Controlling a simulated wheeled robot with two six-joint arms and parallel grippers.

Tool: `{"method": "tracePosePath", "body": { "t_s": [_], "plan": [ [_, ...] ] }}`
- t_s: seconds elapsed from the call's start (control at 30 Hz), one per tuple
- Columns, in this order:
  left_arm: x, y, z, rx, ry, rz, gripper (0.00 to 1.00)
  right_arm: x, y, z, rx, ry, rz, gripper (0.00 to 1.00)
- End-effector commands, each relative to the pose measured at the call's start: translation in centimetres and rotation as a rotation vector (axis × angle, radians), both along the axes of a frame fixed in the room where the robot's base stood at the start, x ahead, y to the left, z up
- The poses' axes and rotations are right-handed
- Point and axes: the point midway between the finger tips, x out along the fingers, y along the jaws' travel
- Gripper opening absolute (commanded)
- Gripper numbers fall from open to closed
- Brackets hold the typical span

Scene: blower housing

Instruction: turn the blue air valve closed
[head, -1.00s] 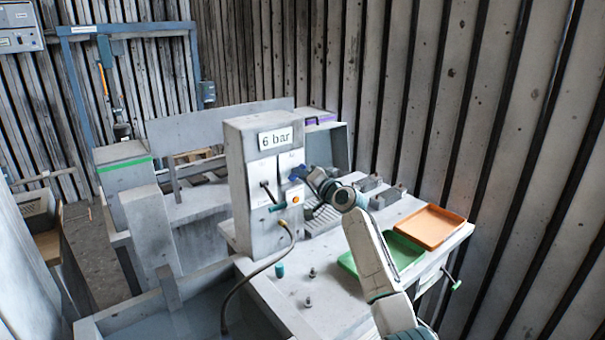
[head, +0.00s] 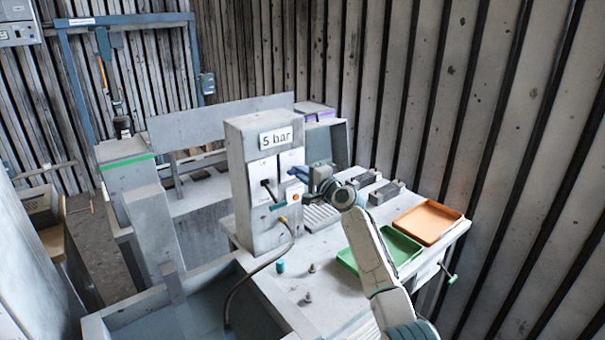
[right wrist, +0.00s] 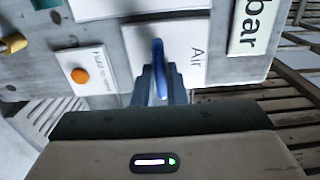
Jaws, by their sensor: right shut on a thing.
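The blue air valve (right wrist: 159,66) sits on a white plate marked "Air" on the grey housing (head: 268,215). It also shows in the head view (head: 299,173), partly covered by my gripper. My right gripper (head: 308,177) is shut on the blue valve handle; in the right wrist view its dark fingers (right wrist: 160,85) stand around the handle. The label (head: 275,139) on top of the housing reads "5 bar". My left gripper is not in view.
An orange button (right wrist: 80,76) sits beside the valve plate. A hose (head: 245,277) hangs from the housing's front. A green tray (head: 348,263) and an orange tray (head: 428,222) lie on the bench at right. Small pegs and a teal cylinder (head: 280,266) stand in front.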

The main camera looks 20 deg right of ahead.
Motion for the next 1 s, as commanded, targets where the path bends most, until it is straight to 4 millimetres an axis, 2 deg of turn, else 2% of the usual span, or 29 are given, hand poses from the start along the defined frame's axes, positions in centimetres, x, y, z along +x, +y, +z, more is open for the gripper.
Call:
{"method": "tracePosePath", "body": {
  "t_s": [0.37, 0.4, 0.5, 0.83, 1.0],
  "plan": [
    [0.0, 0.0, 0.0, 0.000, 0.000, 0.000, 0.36, 0.0, 0.0, -0.1, 0.007, 0.002, -0.001, 0.00],
    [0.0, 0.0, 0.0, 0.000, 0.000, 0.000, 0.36, 0.0, 0.0, -0.1, 0.007, 0.002, -0.001, 0.14],
    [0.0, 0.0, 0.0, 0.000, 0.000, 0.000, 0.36, 0.0, 0.0, -0.1, 0.007, 0.002, 0.000, 0.33],
    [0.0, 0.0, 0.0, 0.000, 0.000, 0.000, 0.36, -0.2, -0.1, -0.1, 0.005, 0.002, 0.000, 0.34],
    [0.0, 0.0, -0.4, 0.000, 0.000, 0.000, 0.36, -1.6, -0.7, -0.2, 0.002, 0.000, -0.001, 0.34]
  ]
}}
